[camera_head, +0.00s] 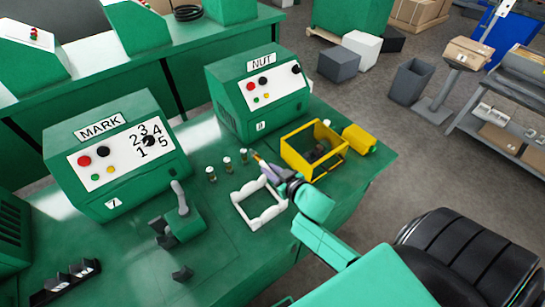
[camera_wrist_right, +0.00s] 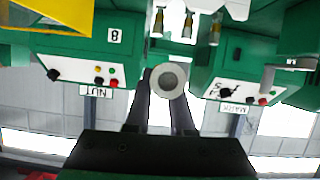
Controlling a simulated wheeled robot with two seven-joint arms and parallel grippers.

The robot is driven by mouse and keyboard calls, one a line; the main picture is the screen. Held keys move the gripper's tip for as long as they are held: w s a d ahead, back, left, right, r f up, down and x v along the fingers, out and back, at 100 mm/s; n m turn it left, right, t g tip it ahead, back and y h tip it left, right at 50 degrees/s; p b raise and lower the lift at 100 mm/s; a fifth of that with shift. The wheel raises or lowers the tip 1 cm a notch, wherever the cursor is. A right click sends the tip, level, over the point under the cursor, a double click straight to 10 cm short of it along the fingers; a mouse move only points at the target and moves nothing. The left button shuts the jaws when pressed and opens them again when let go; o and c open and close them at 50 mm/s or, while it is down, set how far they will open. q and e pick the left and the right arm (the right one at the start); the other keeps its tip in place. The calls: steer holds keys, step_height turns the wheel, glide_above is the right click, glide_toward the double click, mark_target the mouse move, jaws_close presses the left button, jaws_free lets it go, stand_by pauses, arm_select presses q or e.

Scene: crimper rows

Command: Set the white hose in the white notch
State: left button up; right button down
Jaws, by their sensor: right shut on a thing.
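My right gripper (camera_head: 264,167) is shut on the white hose, above the bench just behind the white frame. In the right wrist view the hose (camera_wrist_right: 170,80) shows end-on as a white ring with a grey centre, between the two dark fingers (camera_wrist_right: 168,105). In the head view it is mostly hidden by the gripper. A white frame (camera_head: 240,211) with notched, rounded parts lies on the green bench, in front of and below the gripper. Which notch is the white one, I cannot tell. The hose is apart from the frame. My left gripper is not in view.
Several small brass-coloured fittings (camera_head: 227,166) stand behind the frame. A yellow open bin (camera_head: 313,148) and yellow object (camera_head: 359,140) are at right. A grey-green lever tool (camera_head: 180,220) stands left of the frame. MARK (camera_head: 115,155) and NUT (camera_head: 257,92) boxes stand behind.

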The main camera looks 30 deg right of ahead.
steer(key=shift+s+a, duration=0.1)
steer(key=shift+a, duration=0.2)
steer(key=f+b, duration=0.2)
steer(key=f, duration=0.1)
steer(key=f+b, duration=0.2)
steer(key=f, duration=0.1)
steer(key=a+f+b, duration=0.1)
steer(key=f+b, duration=0.2)
steer(key=shift+s+f, duration=0.1)
steer(key=shift+s, duration=0.05)
steer(key=shift+d+f, duration=0.1)
steer(key=shift+f, duration=0.4)
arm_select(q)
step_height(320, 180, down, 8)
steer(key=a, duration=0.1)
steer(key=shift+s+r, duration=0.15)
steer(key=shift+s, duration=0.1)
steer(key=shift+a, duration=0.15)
arm_select(e)
steer(key=c, duration=0.7)
jaws_free()
